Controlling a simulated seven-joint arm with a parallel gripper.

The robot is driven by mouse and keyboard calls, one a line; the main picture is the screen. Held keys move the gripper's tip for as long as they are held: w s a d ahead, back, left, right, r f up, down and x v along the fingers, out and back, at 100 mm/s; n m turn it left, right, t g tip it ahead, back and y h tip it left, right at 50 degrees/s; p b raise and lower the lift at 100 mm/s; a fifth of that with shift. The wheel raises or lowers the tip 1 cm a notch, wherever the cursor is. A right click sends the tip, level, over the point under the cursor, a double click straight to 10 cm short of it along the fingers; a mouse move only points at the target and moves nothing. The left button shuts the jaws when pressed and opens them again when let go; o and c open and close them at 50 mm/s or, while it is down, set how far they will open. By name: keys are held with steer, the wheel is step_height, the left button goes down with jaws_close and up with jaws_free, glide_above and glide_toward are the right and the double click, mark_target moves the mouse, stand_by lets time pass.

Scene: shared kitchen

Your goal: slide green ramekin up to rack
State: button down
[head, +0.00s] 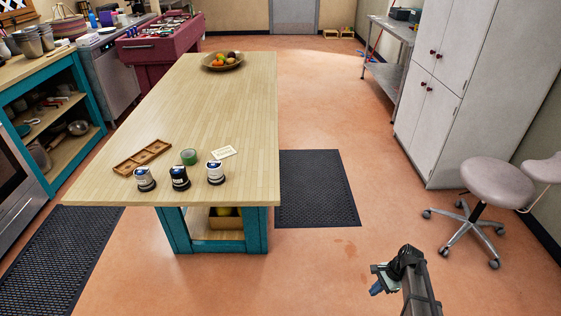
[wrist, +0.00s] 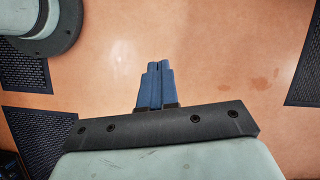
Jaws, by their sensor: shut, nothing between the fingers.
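The green ramekin (head: 189,157) is a small round dish on the wooden table (head: 200,100), near its front end in the head view. A flat wooden tray with compartments, seemingly the rack (head: 143,157), lies to its left, with a gap between them. My gripper (head: 376,290) is at the lower right of the head view, over the floor and well away from the table. In the wrist view its blue fingers (wrist: 157,66) are together and empty, with only floor beyond. Neither the ramekin nor the rack shows in the wrist view.
Three dark-and-white jars (head: 180,178) stand along the table's front edge, in front of the ramekin and rack. A small card (head: 223,152) lies right of the ramekin. A fruit bowl (head: 222,61) sits at the far end. A stool (head: 497,187) stands at right. The table's middle is clear.

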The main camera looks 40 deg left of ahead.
steer(key=w+a+r+m+y, duration=0.1)
steer(key=w+a+r, duration=0.1)
steer(key=a+r, duration=0.35)
steer(key=w+a+r, duration=0.3)
steer(key=a, duration=0.5)
steer(key=s+a+r+m+y, duration=0.1)
steer(key=s+a+r, duration=0.1)
steer(key=a+r, duration=1.45)
steer(key=s+a+r+m+y, duration=0.1)
steer(key=s+a+r+y, duration=0.15)
steer(key=a+r, duration=1.4)
steer(key=s+a+r+g+h, duration=0.1)
steer(key=s+a+r+g, duration=0.15)
steer(key=s+a, duration=0.35)
steer(key=s+a+r+g, duration=0.1)
steer(key=s+a+r, duration=0.3)
steer(key=s, duration=0.4)
steer(key=n, duration=0.1)
glide_toward(196, 158)
step_height(196, 158, down, 4)
steer(key=shift+s+r, duration=0.15)
steer(key=shift+r, duration=0.1)
steer(key=shift+s+a, duration=0.75)
steer(key=shift+s, duration=0.05)
steer(key=shift+s+a+t, duration=0.25)
steer(key=shift+s+a, duration=0.3)
steer(key=shift+s, duration=0.1)
steer(key=shift+s, duration=0.1)
